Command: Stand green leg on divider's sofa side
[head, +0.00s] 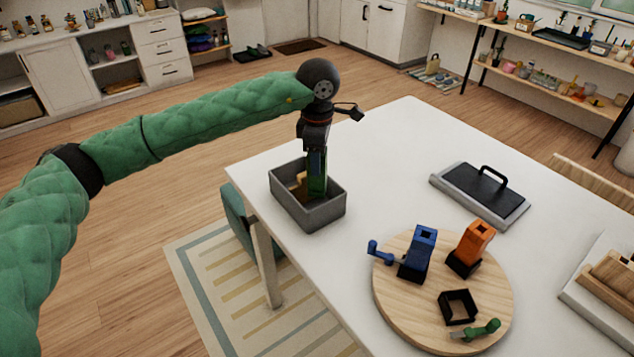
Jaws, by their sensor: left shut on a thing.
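My left gripper (316,160) points straight down over a grey open bin (322,214) at the table's near left corner. It is shut on a green block-like piece, the green leg (318,186), which is upright with its lower end inside the bin. Whether the leg touches the bin floor is hidden by the bin wall. A tan wooden piece (299,184) lies beside it in the bin. I cannot make out a sofa or a clear divider. My right gripper is not in view.
A black-topped tray (480,190) stands behind. The table's middle is clear.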

